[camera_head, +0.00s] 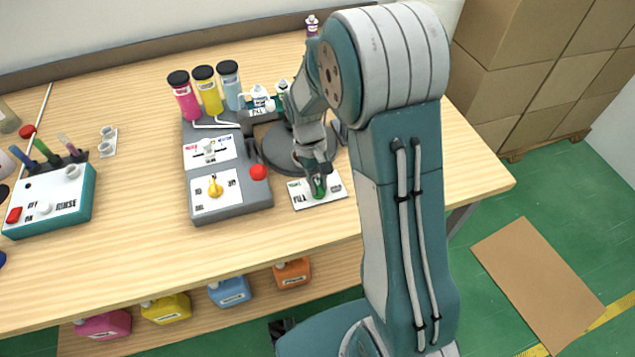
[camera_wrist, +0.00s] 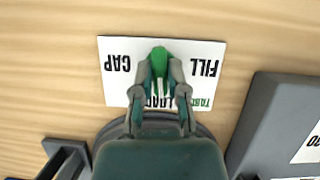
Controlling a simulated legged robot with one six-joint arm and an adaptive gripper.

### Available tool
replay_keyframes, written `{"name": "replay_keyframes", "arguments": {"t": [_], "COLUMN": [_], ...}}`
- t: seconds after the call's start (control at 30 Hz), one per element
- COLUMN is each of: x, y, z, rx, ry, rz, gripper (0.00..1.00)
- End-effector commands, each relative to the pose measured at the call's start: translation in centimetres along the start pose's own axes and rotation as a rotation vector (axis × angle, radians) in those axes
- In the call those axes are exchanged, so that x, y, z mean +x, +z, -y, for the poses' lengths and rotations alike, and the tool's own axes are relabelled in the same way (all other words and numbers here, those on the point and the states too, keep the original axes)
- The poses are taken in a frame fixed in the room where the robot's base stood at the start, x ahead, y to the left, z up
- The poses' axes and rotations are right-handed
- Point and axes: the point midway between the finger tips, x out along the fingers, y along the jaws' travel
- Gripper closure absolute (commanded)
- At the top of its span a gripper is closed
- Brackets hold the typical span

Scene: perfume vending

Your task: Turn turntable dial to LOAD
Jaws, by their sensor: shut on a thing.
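The turntable dial is a green knob (camera_wrist: 159,62) on a white label plate (camera_wrist: 118,86). In the wrist view the plate reads CAP, LOAD and FILL, upside down, with LOAD partly hidden behind my fingers. My gripper (camera_wrist: 160,80) is shut on the green dial, with one finger on each side of it. In the head view the dial (camera_head: 319,186) sits on the plate (camera_head: 333,193), in front of the dark round turntable (camera_head: 270,153), with my gripper coming down onto it. Which label the dial points to is hard to tell.
A grey dispensing machine (camera_head: 230,210) with a yellow knob (camera_head: 215,187), a red button (camera_head: 258,172) and pink, yellow and blue bottles stands left of the dial. A teal rinse box (camera_head: 75,205) is farther left. Bare table lies in front.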

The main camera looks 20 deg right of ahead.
Motion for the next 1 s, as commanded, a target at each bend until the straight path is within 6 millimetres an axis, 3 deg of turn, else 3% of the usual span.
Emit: {"name": "replay_keyframes", "arguments": {"t": [0.77,0.8,0.83,1.0], "x": [-0.08,-0.08,-0.08,-0.05], "y": [-0.12,-0.12,-0.11,-0.04], "z": [0.00,0.01,0.01,0.00], "rx": [0.090,0.090,0.090,0.090], "ry": [-0.038,-0.038,-0.038,-0.038], "rz": [-0.006,-0.006,-0.005,-0.003], "gripper": [1.00,0.64,0.50,0.47]}}
